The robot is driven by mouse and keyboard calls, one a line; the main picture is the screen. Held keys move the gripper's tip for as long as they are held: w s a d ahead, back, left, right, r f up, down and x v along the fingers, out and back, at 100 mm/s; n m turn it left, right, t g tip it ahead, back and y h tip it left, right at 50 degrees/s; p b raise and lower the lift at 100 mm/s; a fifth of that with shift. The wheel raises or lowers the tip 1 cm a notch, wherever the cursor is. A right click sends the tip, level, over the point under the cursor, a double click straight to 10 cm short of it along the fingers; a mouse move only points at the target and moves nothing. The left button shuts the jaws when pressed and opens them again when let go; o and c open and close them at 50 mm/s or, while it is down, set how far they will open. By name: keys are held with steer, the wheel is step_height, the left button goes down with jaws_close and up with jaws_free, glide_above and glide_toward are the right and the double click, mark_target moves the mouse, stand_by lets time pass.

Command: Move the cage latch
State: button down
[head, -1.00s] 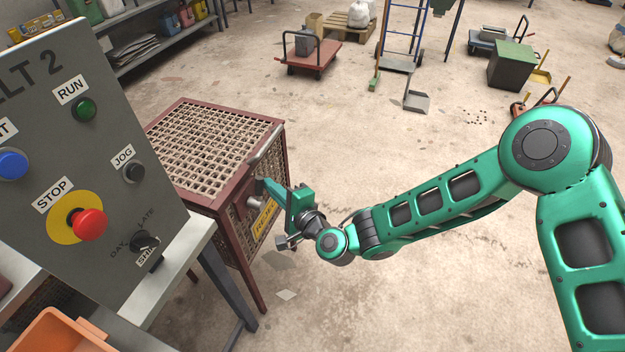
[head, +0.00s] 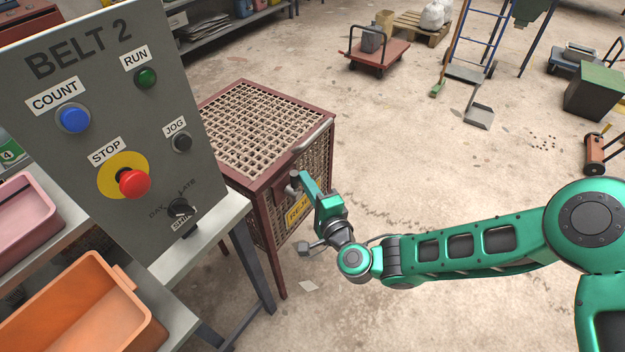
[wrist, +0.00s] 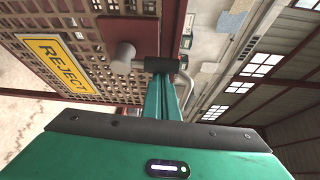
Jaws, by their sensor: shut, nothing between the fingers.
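The reject cage (head: 270,122) is a rust-red frame with mesh sides and top, standing right of the control panel. Its latch (head: 293,184) shows as a grey knob on the front, above the yellow REJECT sign (head: 298,209). In the wrist view the latch knob (wrist: 122,54) sits just left of my fingertips, beside the sign (wrist: 56,62). My gripper (head: 304,180) is shut and empty, close against the latch; its dark fingertips (wrist: 158,64) also show in the wrist view. I cannot tell whether they touch the knob. A grey bent rod (wrist: 187,85) lies just right of the fingers.
The BELT 2 panel (head: 110,110) stands close at left, with its table (head: 228,212) beside the cage. An orange bin (head: 85,310) is at lower left. Carts (head: 378,52) stand farther back.

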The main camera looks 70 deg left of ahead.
steer(key=w+a, duration=0.1)
steer(key=w, duration=0.3)
steer(key=d, duration=0.9)
steer(key=shift+d, duration=0.3)
stand_by(0.6)
